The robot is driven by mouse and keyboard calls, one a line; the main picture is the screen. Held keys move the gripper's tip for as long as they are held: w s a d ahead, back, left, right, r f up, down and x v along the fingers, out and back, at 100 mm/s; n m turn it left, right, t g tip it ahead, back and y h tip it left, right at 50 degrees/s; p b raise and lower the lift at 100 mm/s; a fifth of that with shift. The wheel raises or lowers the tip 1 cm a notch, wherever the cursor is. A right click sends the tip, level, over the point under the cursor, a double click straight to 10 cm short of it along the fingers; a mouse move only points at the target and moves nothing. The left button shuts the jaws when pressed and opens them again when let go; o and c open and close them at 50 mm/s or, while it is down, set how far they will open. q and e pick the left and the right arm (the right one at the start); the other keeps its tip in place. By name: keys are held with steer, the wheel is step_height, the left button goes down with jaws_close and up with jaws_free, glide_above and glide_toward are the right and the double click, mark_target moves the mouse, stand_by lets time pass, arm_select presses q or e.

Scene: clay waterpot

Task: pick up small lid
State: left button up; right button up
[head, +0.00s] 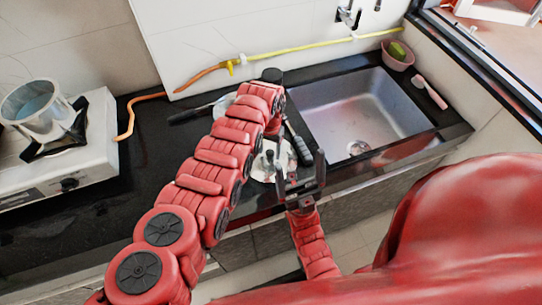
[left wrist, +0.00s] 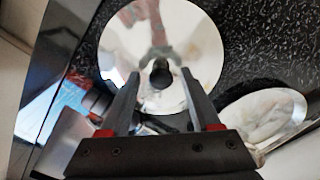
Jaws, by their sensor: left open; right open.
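In the left wrist view a shiny round metal lid (left wrist: 205,45) with a dark knob (left wrist: 160,76) lies on the dark speckled counter. My left gripper (left wrist: 160,72) is open, its fingertips on either side of the knob; whether they touch it I cannot tell. In the head view a pale lid (head: 262,168) shows beyond my right gripper, partly hidden by my left arm. My right gripper (head: 301,172) is open and empty near the counter's front edge. A second pale, shiny round piece (left wrist: 262,122) is partly in the left wrist view, at the right.
A steel sink (head: 335,115) is set in the black counter to the right. A white stove (head: 95,140) with a metal pot (head: 33,108) stands at the left. A dark-handled tool (head: 297,143) lies by the sink.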

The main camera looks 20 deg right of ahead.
arm_select(q)
steer(key=shift+f, duration=0.45)
jaws_close()
steer(key=shift+s, duration=0.1)
steer(key=shift+r, duration=0.15)
